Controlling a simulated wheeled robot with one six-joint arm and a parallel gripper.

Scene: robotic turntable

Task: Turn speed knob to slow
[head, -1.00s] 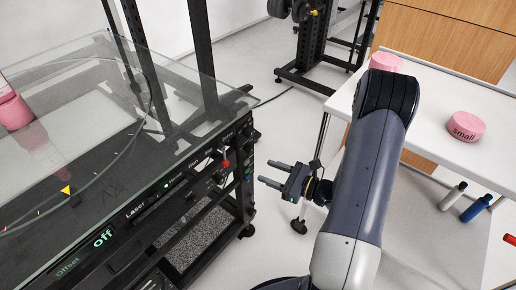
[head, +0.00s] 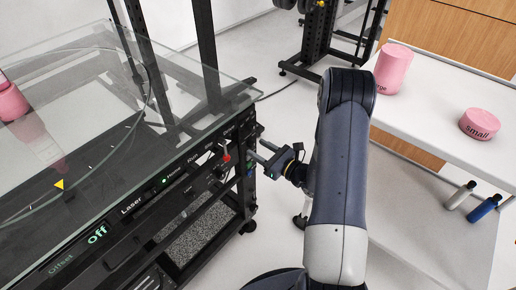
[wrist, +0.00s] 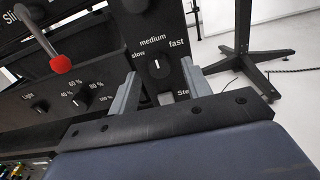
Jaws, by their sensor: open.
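The speed knob (wrist: 157,69) is a round black knob with a white pointer line, on a dark panel in the wrist view. Labels "slow", "medium" and "fast" run around it from left to right. Its pointer points up, roughly at "medium". My gripper (wrist: 160,70) is open, with one finger on each side of the knob in the picture. I cannot tell whether the fingers touch it. In the head view my gripper (head: 257,152) is at the right end of the turntable's front panel, and the knob cannot be made out there.
A red-tipped lever (wrist: 60,64) sticks out left of the speed knob. A light knob (wrist: 82,97) with percent marks is on the panel at lower left. The glass-topped turntable (head: 200,85) fills the left. A white table (head: 440,135) with pink cylinders stands at right.

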